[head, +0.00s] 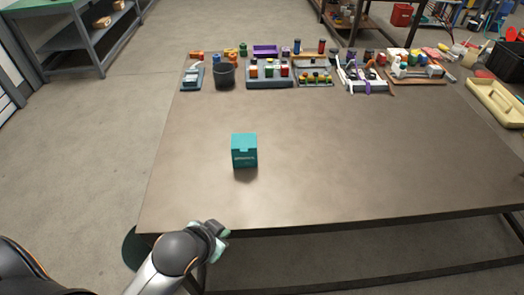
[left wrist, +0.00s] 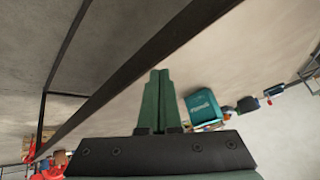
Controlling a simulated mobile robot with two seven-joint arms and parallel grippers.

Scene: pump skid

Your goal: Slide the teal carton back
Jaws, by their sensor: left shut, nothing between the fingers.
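The teal carton (head: 244,151) stands upright on the brown table (head: 340,150), left of the middle, with bare table around it. It also shows in the left wrist view (left wrist: 203,107), just right of the fingers. My left gripper (head: 219,230) is at the table's front edge, nearer to me than the carton and a little to its left, apart from it. Its green fingers (left wrist: 158,85) are pressed together with nothing between them. My right gripper is in neither view.
Along the table's back edge stand a dark bucket (head: 224,75), several small racks and trays with coloured parts, and a purple bin (head: 265,51). A yellow tray (head: 497,101) lies at the right. The table between the carton and the back row is clear.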

